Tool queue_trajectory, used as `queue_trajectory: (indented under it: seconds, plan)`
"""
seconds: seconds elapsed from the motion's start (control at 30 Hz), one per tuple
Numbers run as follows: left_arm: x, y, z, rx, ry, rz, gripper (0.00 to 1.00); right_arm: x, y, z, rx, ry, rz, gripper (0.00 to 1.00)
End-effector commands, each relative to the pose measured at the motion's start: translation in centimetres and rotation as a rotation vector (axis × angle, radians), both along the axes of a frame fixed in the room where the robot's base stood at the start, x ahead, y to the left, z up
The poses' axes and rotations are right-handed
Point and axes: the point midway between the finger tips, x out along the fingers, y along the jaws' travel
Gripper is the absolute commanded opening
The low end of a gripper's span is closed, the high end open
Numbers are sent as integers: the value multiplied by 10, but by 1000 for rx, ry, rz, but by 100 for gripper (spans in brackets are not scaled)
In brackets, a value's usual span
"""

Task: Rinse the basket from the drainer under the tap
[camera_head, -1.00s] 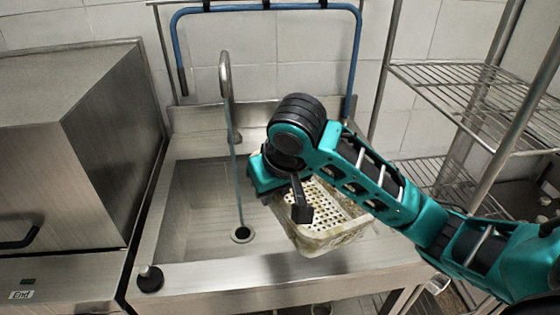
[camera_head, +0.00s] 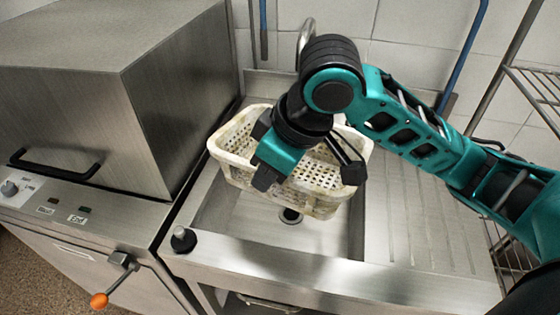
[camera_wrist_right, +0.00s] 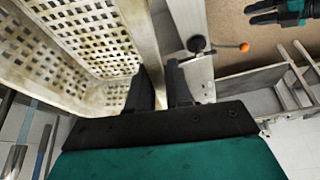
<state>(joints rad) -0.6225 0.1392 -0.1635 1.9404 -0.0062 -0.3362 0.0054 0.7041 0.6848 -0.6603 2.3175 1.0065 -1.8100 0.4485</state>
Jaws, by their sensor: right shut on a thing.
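The off-white perforated basket (camera_head: 232,160), stained brownish, hangs over the sink basin (camera_head: 222,212). My right gripper (camera_head: 264,180) is shut on its near wall; in the right wrist view the basket (camera_wrist_right: 85,45) has its wall between the two black fingers (camera_wrist_right: 160,88). The curved tap (camera_head: 306,32) shows only at its top, behind my right arm. Its outlet and any water stream are hidden, so I cannot tell whether water meets the basket. A teal and black gripper, my left one (camera_wrist_right: 280,14), shows small at the top right of the right wrist view; its jaw state is unclear.
A steel box-shaped machine (camera_head: 150,100) stands close on the left. A black knob (camera_head: 183,239) sits on the sink's front-left corner, and an orange-tipped lever (camera_head: 100,299) juts out below. The ribbed drainboard (camera_head: 420,225) at right is bare. A wire shelf (camera_head: 540,90) stands far right.

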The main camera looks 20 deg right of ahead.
Motion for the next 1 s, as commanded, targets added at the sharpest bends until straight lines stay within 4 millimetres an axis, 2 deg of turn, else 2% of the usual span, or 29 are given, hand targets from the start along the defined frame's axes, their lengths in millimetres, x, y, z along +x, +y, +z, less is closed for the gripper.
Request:
queue_trajectory:
  seconds: [0.13, 0.37, 1.0]
  plan:
    - [0, 0, 0, 0, -1, 0, 43, -17, 9, 8, -4, 1, 164, 0]
    - [0, 1, 0, 1, -1, 0, 43, -24, 12, 10, -4, 9, 244, 0]
    - [-1, 1, -1, 4, 1, -1, 43, 21, -22, -7, -4, 10, 239, 0]
